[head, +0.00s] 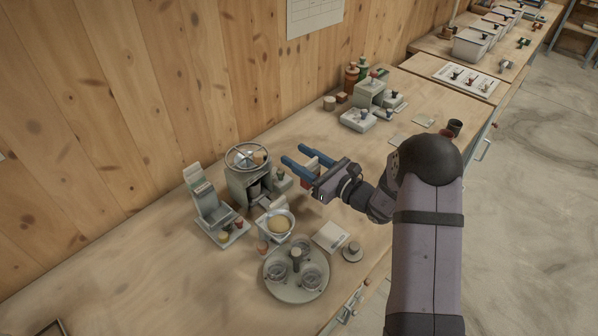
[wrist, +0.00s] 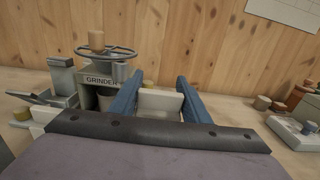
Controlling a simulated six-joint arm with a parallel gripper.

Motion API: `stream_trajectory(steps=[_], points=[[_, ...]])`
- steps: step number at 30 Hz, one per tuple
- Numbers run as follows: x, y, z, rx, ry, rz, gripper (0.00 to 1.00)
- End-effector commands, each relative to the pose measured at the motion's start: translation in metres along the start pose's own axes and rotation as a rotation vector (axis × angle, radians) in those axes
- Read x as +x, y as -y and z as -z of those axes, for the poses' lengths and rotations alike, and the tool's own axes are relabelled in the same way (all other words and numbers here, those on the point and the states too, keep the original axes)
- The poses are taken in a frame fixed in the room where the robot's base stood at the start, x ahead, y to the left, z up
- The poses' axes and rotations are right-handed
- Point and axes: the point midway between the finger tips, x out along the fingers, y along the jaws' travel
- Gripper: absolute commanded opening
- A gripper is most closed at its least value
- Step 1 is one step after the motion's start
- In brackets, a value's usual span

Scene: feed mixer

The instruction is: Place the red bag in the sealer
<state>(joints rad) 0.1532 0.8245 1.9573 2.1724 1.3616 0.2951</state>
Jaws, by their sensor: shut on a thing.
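My gripper (head: 298,156) reaches left over the table, its two blue fingers on either side of a small bag. The red bag (head: 307,183) shows a small red patch below the fingers and a pale upper part in the head view. In the wrist view only a pale block (wrist: 160,103) shows between the fingers (wrist: 158,82); its lower part is hidden behind my gripper's body. The bag is held above the table, right of the grinder. No label marks the sealer; a grey-green boxy device (head: 369,92) stands farther back, but I cannot tell whether it is the sealer.
The grinder (head: 247,172) with its handwheel stands close by on the left. A bowl scale (head: 279,223), a round tray (head: 297,288) with glass cups and a flat pale pad (head: 330,236) lie nearer. A low white device (head: 357,119) and brown bottles (head: 351,76) stand farther back.

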Motion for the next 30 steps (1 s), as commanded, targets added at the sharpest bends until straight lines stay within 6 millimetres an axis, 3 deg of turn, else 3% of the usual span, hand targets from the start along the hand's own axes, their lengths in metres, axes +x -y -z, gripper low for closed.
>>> stream_trajectory(steps=[12,25,26,27,28,30], points=[[0.000,0.000,0.037,-0.001,0.000,0.000,0.19],[0.000,0.000,0.041,-0.001,0.000,0.000,0.19],[0.000,0.000,0.041,0.000,0.000,0.000,0.45],[0.000,0.000,0.040,0.000,0.000,0.000,0.55],[0.000,0.000,0.040,0.000,-0.001,0.000,0.61],[0.000,0.000,0.040,0.000,-0.001,0.000,0.61]])
